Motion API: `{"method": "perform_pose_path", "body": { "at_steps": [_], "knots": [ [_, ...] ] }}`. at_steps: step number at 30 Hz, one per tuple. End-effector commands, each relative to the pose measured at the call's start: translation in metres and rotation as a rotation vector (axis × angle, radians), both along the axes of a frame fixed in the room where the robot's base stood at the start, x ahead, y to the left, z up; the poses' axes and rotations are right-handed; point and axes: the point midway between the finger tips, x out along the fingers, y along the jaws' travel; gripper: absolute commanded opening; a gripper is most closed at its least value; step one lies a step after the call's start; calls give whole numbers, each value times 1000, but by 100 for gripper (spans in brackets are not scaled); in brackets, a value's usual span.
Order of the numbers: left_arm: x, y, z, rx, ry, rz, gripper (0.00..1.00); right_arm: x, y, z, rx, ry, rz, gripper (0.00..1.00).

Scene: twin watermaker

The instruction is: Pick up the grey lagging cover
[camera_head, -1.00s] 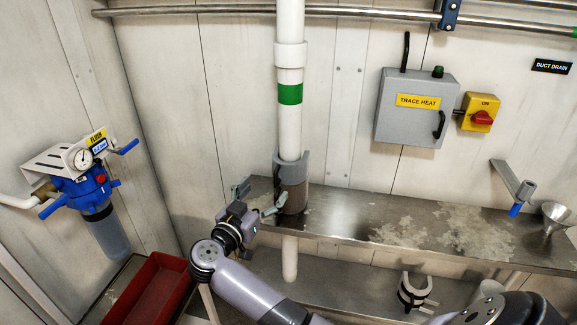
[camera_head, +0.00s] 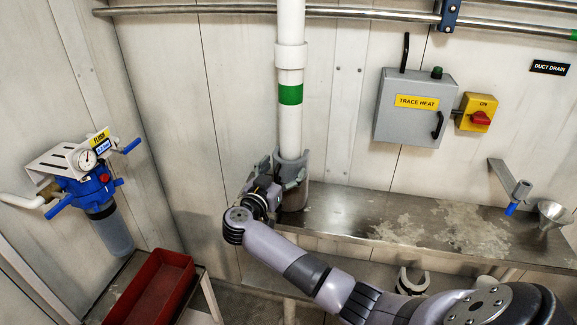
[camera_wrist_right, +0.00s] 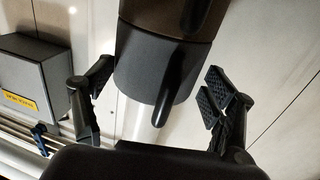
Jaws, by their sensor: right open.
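The grey lagging cover (camera_head: 296,196) stands upright around the foot of the white vertical pipe (camera_head: 290,120), on the metal shelf against the wall. My right gripper (camera_head: 280,178) is at the cover, in front of it, and hides part of it. In the right wrist view, which is upside down, the cover (camera_wrist_right: 150,68) shows a grey band with a dark tab. The open fingers of my right gripper (camera_wrist_right: 157,84) stand on either side of the cover. I cannot tell whether they touch it. My left gripper is not in view.
The metal shelf (camera_head: 400,219) runs right, with a funnel (camera_head: 551,212). A clamp-like grey ring (camera_head: 411,281) sits lower down, partly behind my arm. A trace heat box (camera_head: 415,105) is on the wall. A red tray (camera_head: 152,290) and blue filter (camera_head: 92,192) are at left.

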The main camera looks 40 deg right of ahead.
Motion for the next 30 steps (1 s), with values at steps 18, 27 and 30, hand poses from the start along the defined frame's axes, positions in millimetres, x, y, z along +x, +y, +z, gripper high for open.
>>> {"method": "perform_pose_path", "body": {
  "at_steps": [18, 27, 30],
  "knots": [
    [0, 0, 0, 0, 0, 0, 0, 0, 1, -1, 0, 1, 1, 40],
    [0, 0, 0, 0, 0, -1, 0, 0, 1, 0, 0, 0, 2, 29],
    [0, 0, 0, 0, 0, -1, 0, 0, 1, 0, 0, 0, 2, 29]
  ]
}}
